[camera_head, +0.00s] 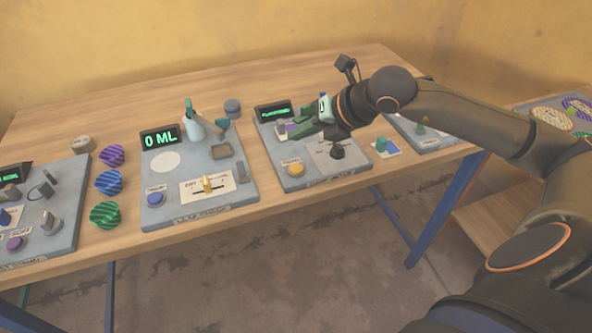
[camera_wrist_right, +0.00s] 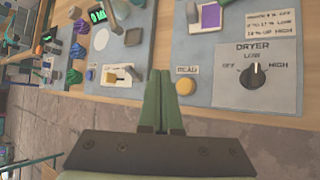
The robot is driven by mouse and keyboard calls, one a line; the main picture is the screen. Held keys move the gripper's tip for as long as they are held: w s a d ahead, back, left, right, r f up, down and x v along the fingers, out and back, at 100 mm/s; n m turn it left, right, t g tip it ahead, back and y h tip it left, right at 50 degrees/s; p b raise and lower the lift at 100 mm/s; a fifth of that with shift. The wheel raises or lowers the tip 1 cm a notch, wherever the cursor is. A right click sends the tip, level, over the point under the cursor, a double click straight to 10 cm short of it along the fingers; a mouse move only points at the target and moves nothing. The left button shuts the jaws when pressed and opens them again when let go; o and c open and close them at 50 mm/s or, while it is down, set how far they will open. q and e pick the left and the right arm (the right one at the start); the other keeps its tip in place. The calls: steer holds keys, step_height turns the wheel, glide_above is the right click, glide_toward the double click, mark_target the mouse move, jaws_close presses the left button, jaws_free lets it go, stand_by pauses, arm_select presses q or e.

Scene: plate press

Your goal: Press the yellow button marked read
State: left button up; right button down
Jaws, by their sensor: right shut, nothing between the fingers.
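The yellow button (camera_head: 295,170) sits at the front left of a grey panel, with a small label behind it. In the right wrist view the same yellow button (camera_wrist_right: 185,87) shows with a label that reads READ. My right gripper (camera_head: 292,128) is shut and empty, above the back left part of that panel in the head view. In the right wrist view the shut green fingertips (camera_wrist_right: 160,75) appear just left of the button and apart from it. My left gripper is not in view.
A dryer dial (camera_wrist_right: 258,75) stands right of the button on the same panel. A panel with a 0 ML display (camera_head: 160,137) lies to the left. Striped round pieces (camera_head: 108,182) stand farther left.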

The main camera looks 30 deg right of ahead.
steer(key=b, duration=0.2)
glide_above(300, 171)
step_height(300, 171, down, 5)
steer(key=shift+r, duration=0.15)
steer(key=shift+f+b, duration=0.6)
steer(key=shift+b, duration=0.35)
steer(key=shift+f+b, duration=0.25)
steer(key=shift+b, duration=0.05)
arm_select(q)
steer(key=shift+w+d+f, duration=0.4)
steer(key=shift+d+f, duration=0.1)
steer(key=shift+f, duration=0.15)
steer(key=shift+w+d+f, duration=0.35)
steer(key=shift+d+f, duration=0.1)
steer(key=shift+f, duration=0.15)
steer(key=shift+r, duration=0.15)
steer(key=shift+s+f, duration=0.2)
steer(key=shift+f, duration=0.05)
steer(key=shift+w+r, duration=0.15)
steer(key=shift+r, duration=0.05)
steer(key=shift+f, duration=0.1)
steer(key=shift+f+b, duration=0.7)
arm_select(e)
steer(key=shift+f, duration=0.4)
